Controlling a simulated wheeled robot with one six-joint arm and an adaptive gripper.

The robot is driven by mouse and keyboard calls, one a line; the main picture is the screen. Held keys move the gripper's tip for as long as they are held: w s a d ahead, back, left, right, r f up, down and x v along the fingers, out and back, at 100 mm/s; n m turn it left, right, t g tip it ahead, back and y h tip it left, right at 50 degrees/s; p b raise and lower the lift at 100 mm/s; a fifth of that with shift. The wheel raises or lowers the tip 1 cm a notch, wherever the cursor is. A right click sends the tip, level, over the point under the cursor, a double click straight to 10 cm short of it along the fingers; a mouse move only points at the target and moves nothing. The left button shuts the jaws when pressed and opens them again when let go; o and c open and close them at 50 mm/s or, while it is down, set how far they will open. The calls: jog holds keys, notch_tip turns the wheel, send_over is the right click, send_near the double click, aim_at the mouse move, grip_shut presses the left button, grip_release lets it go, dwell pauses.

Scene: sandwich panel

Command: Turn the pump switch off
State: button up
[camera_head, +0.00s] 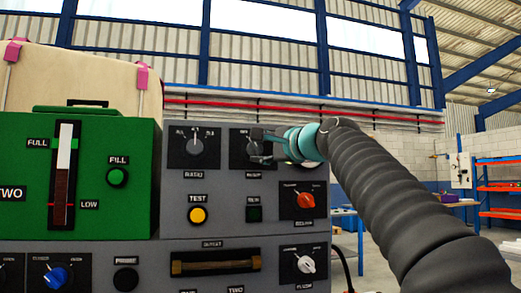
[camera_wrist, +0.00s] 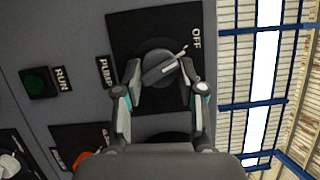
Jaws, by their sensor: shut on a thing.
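The pump switch is a dark grey rotary knob (camera_wrist: 158,66) on a black plate, beside the PUMP label (camera_wrist: 105,71). In the wrist view its white pointer line slants up and right, towards the OFF label (camera_wrist: 196,38). My gripper (camera_wrist: 160,74) has one finger on either side of the knob and is shut on it. In the head view my gripper (camera_head: 262,146) reaches the pump switch (camera_head: 249,147) from the right and covers part of it. The rest of its plate's lettering is hidden there.
Close by on the grey panel are another rotary knob (camera_head: 195,146), a yellow TEST button (camera_head: 197,215), a dark green RUN button (camera_head: 254,213) and a red-orange knob (camera_head: 305,200). A brown-barred handle (camera_head: 215,262) is below. A green box (camera_head: 75,175) stands left.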

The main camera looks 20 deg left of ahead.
jog(key=shift+n, duration=0.6)
jog(key=o, duration=1.1)
jog(key=shift+o, duration=0.2)
jog(key=v, duration=1.2)
jog(key=shift+r, duration=0.2)
